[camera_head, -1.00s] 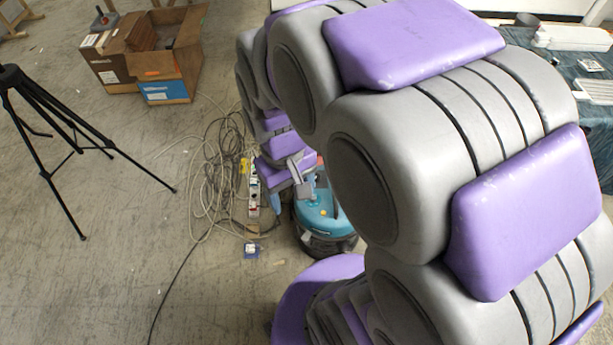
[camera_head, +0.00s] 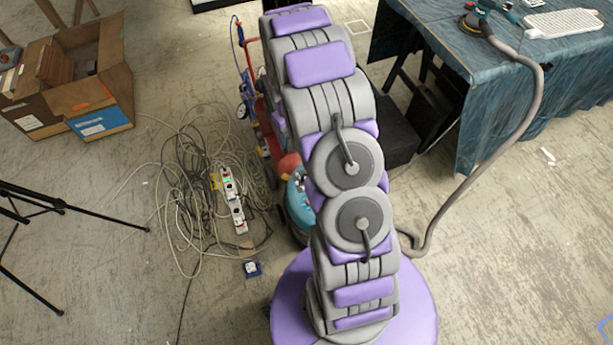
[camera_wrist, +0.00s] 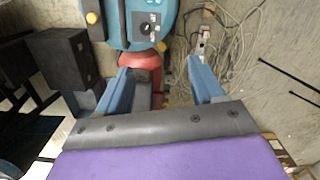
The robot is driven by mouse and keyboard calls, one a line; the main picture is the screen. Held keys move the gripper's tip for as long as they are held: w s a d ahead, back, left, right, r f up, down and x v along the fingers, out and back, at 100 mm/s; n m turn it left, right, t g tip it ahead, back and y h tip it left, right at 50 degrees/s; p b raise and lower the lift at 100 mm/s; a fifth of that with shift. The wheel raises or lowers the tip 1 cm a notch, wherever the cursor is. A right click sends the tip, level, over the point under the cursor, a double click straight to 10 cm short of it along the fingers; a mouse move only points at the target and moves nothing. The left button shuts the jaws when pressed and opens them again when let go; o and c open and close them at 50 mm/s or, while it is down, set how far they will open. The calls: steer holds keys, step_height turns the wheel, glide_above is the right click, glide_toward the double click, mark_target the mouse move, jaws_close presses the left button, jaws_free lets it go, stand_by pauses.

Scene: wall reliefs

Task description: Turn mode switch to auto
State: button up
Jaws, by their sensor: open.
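A teal machine (camera_wrist: 125,28) is at the top of the wrist view. Its dark face carries a round black knob (camera_wrist: 146,28) with small white markings, too small to read; I cannot tell its setting. My gripper (camera_wrist: 158,67) shows two blue fingers spread wide, with nothing between them held. The knob lies beyond the fingertips, between them in the picture and apart from them. In the head view the teal machine (camera_head: 297,207) is mostly hidden behind my arm, and my gripper is out of sight there.
Tangled cables (camera_head: 190,200) and a power strip (camera_head: 232,200) lie left of the machine. Cardboard boxes (camera_head: 105,100) and a black tripod (camera_head: 60,205) stand further left. A cloth-covered table (camera_head: 470,85) is at right, with a grey hose (camera_head: 535,95) hanging down. Floor at lower right is mostly clear.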

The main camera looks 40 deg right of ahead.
steer(key=shift+t, duration=0.3)
steer(key=d+f+b, duration=0.1)
steer(key=d+f, duration=0.1)
steer(key=f, duration=0.8)
steer(key=w+d+f+b, duration=0.1)
steer(key=d+f+b, duration=0.1)
steer(key=f, duration=0.9)
steer(key=d+f+b, duration=0.2)
steer(key=f, duration=0.9)
steer(key=shift+w+f, duration=0.15)
steer(key=shift+w, duration=0.1)
steer(key=shift+a+f+b, duration=0.5)
steer(key=shift+a+f, duration=0.05)
steer(key=shift+f, duration=0.25)
steer(key=shift+d+f, duration=0.1)
steer(key=shift+d, duration=0.35)
steer(key=shift+c, duration=1)
steer(key=shift+a, duration=0.3)
steer(key=c, duration=0.9)
steer(key=shift+d, duration=0.1)
